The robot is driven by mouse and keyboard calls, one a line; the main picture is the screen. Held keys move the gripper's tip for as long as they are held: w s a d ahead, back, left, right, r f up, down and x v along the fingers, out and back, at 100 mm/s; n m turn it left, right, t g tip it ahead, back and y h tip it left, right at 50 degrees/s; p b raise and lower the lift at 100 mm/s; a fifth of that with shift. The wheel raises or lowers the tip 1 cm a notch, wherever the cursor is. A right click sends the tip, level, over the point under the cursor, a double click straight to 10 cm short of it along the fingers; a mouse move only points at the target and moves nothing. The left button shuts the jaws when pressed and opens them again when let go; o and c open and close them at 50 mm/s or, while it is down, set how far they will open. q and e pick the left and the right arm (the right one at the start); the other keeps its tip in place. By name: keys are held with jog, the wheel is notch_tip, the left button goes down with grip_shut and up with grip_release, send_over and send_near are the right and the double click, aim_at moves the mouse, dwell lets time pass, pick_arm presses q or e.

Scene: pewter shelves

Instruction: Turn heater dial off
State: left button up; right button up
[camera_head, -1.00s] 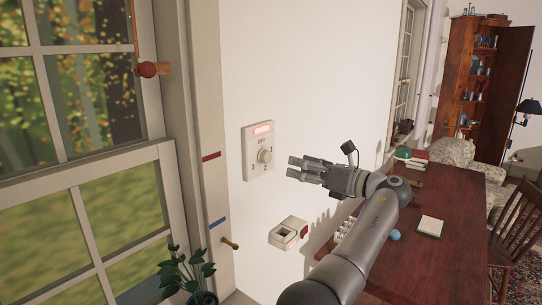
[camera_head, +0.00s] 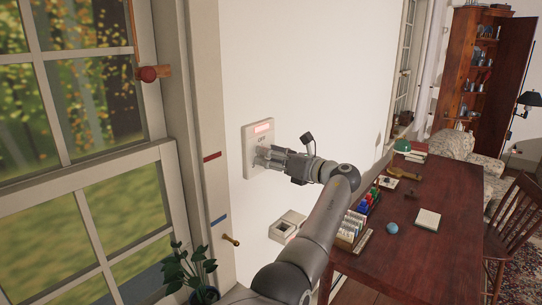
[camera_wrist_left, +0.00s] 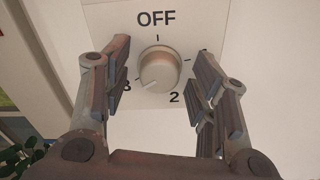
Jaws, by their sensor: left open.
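The heater dial's white panel (camera_head: 257,134) is on the wall beside the window, with a lit pinkish strip at its top. In the left wrist view the round dial knob (camera_wrist_left: 160,69) sits below the word OFF, with tick marks and the numbers 2 and 3 around it. The knob's pointer mark looks turned toward the lower left, near the 3. My left gripper (camera_head: 262,156) is open at the panel. In the left wrist view its fingers (camera_wrist_left: 163,85) stand on both sides of the knob, apart from it. In the head view the gripper hides the knob. My right gripper is not in view.
A lower wall box (camera_head: 287,226) is below the panel. The window (camera_head: 85,190) and a potted plant (camera_head: 190,272) are at the left. A wooden desk (camera_head: 440,255) with a blue ball (camera_head: 392,228) and small items stands at the right.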

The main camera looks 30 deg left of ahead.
pick_arm(q)
jog(key=c, duration=1)
